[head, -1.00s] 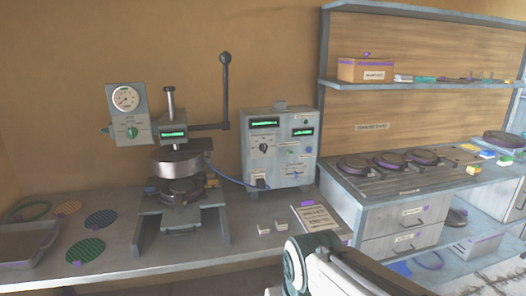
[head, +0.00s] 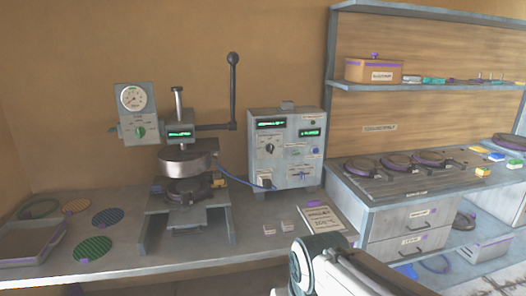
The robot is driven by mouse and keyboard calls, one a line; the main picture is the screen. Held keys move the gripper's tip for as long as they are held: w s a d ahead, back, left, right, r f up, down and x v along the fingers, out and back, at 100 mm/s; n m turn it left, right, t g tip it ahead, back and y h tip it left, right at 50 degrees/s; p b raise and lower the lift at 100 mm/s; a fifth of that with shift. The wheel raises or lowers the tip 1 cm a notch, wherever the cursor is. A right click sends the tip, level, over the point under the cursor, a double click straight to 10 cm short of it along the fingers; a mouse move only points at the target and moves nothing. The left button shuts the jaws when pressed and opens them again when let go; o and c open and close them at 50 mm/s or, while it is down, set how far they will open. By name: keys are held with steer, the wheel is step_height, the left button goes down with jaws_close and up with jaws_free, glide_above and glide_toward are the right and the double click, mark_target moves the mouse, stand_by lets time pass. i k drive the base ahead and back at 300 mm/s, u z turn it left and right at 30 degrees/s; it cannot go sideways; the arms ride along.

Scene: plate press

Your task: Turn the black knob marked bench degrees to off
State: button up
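A grey control box (head: 284,148) stands on the bench right of the press, with two green displays on its upper face. A black knob (head: 268,147) sits on a pale dial plate on the left of its face; its label and pointer are too small to read. A second dark part (head: 265,183) sits low on the same face, with a blue cable running from beside it. My arm rises from the bottom of the head view, in front of the bench. My gripper is not visible, so its fingers and any hold are hidden.
The press (head: 186,180) with its tall lever (head: 233,90) stands left of the box. Two small pale blocks (head: 277,227) and a sign card (head: 317,217) lie in front of the box. Round plates (head: 398,163) sit on the right counter. A tray (head: 32,242) is at far left.

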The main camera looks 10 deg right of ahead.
mark_target(270, 147)
steer(key=k, duration=0.35)
steer(key=u, duration=0.55)
steer(key=i, duration=1.3)
steer(key=z, duration=0.6)
